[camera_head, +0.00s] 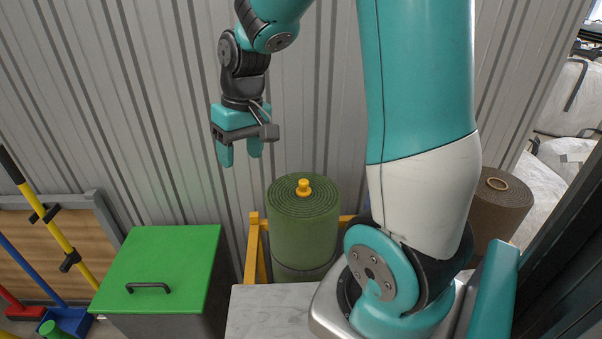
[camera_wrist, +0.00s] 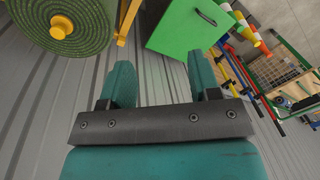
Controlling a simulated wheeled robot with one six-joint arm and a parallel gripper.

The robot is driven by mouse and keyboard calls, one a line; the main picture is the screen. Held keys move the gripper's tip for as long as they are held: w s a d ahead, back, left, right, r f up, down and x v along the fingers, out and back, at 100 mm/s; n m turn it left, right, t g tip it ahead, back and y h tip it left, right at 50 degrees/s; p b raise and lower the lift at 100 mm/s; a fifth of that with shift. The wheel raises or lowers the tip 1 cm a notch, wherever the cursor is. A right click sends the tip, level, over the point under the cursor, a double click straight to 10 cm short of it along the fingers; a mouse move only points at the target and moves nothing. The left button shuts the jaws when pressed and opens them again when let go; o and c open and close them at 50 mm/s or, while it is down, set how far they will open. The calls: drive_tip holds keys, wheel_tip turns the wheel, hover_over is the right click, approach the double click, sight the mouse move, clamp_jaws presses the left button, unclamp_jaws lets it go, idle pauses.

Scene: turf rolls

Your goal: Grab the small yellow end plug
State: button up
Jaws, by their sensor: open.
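The small yellow end plug (camera_head: 303,187) sits upright in the centre of the top of a green turf roll (camera_head: 313,227). In the wrist view the plug (camera_wrist: 61,27) shows at the upper left, in the spiral end of the turf roll (camera_wrist: 88,14). My gripper (camera_head: 239,158) is open and empty, its fingers pointing down, above and to the left of the plug. In the wrist view my two fingertips (camera_wrist: 166,78) are apart with nothing between them. The plug is clear of the fingers and nothing hides it.
A yellow stand (camera_head: 254,250) holds the turf roll. A green-lidded bin (camera_head: 160,268) with a black handle stands to its left. A brown roll (camera_head: 497,208) stands right, partly behind my arm. A corrugated metal wall (camera_head: 150,120) is close behind. Long-handled tools (camera_head: 50,230) lean at far left.

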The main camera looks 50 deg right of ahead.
drive_tip(key=d+m+h+p, duration=0.1)
drive_tip(key=d+m+p, duration=0.15)
drive_tip(key=d, duration=0.95)
drive_tip(key=m+g+p, duration=0.1)
drive_tip(key=m+p, duration=0.2)
drive_tip(key=p, duration=0.1)
hover_over(304, 181)
wheel_tip(304, 181, down, 12)
drive_tip(key=shift+w, duration=0.1)
drive_tip(key=shift+f+p, duration=1.6)
drive_tip(key=shift+f, duration=1.45)
drive_tip(key=shift+c, duration=0.5)
drive_tip(key=c, duration=0.9)
